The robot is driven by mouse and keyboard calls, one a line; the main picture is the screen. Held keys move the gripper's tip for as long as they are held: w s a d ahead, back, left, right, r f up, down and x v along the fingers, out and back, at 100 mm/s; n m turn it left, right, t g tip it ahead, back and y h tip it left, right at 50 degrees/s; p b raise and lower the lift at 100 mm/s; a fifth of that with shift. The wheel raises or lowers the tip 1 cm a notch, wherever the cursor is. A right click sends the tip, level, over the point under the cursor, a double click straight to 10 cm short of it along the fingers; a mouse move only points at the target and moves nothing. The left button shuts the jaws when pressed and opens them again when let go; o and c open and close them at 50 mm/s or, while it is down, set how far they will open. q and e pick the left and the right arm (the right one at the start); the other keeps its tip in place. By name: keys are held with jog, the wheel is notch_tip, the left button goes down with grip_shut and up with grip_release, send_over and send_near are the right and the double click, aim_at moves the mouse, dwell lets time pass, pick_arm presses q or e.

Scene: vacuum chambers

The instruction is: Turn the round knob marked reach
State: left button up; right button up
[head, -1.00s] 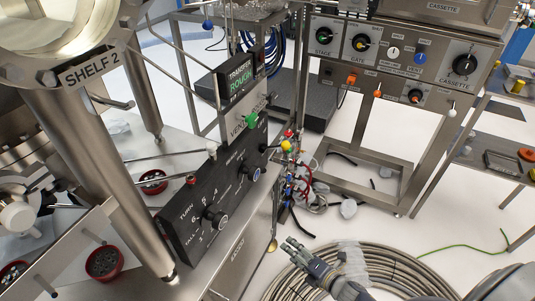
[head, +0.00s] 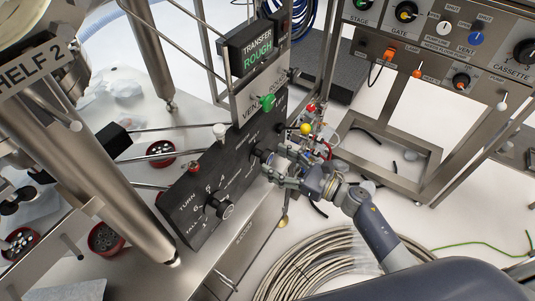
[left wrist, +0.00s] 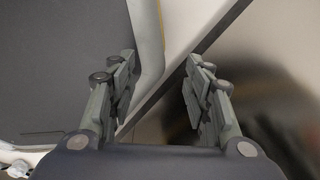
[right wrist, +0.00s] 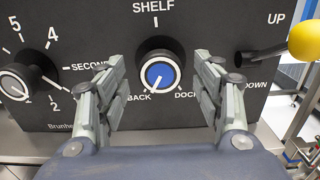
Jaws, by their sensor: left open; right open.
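A round black knob with a blue cap (right wrist: 160,76) is on the black control panel (right wrist: 75,30) in the right wrist view. SHELF is printed above it, BACK at its lower left and DOCK at its lower right; the word reach is not readable. My right gripper (right wrist: 161,88) is open, with one finger on each side of the knob and a gap to it on both sides. In the head view my right gripper (head: 276,166) is at the panel's right part and largely hides this knob. My left gripper (left wrist: 160,82) is open and empty in the left wrist view.
A numbered black knob (right wrist: 22,80) is left of the blue-capped one. A lever with a yellow ball (right wrist: 306,40) sticks out on the right, beside UP and DOWN. A green-handled lever (head: 267,102) is above the panel. Coiled hose (head: 310,262) lies on the floor.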

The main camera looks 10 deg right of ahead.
aim_at(270, 158)
jog(key=x, duration=0.2)
jog(key=shift+w+a, duration=0.65)
jog(key=shift+w, duration=0.05)
pick_arm(q)
jog(key=shift+w+d+r, duration=0.1)
jog(key=shift+w+r, duration=0.05)
jog(key=shift+w, duration=0.55)
pick_arm(e)
jog(key=c, duration=1)
pick_arm(q)
jog(key=shift+s+d, duration=0.1)
jog(key=shift+s, duration=0.05)
